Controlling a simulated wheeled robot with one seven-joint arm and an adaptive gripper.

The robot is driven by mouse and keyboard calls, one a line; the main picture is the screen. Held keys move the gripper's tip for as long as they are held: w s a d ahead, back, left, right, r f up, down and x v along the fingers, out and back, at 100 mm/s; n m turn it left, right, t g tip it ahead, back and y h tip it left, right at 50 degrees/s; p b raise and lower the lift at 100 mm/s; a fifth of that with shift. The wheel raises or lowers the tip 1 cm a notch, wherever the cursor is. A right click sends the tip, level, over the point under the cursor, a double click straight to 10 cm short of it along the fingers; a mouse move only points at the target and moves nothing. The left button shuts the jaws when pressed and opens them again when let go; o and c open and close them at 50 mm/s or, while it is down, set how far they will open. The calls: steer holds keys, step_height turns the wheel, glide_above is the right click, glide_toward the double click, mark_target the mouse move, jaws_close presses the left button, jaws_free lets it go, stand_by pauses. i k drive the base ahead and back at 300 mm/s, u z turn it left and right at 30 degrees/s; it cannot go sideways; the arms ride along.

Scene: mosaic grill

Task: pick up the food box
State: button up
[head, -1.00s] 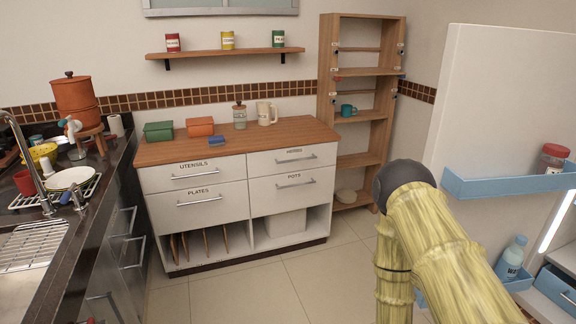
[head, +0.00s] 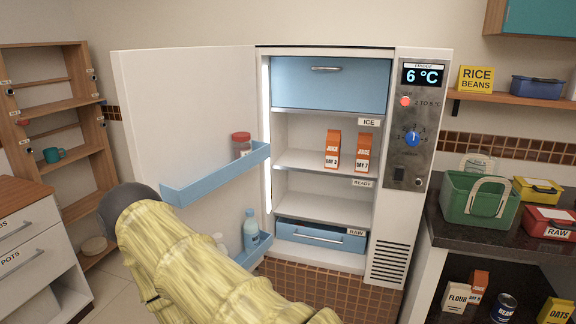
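No thing in view is labelled as the food box, so I cannot tell which is meant. A red box marked RAW (head: 549,222) and a yellow box (head: 537,190) with a dark handle sit on the dark counter at the right. Two orange cartons, marked DAY 3 (head: 332,149) and DAY 7 (head: 363,151), stand upright on the middle shelf of the open fridge (head: 425,143). My yellow, bamboo-like arm with a dark round joint crosses the lower left, in front of the fridge door. My gripper is not in view.
The open fridge door (head: 185,120) stands out to the left, with blue racks holding a red-lidded jar (head: 241,145) and a bottle (head: 251,230). A green basket (head: 478,200) stands on the dark counter (head: 470,239). Flour, beans and oats sit below it.

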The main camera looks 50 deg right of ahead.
mark_target(534, 228)
steer(key=z, duration=4.8)
steer(key=i, duration=1.7)
steer(key=u, duration=0.05)
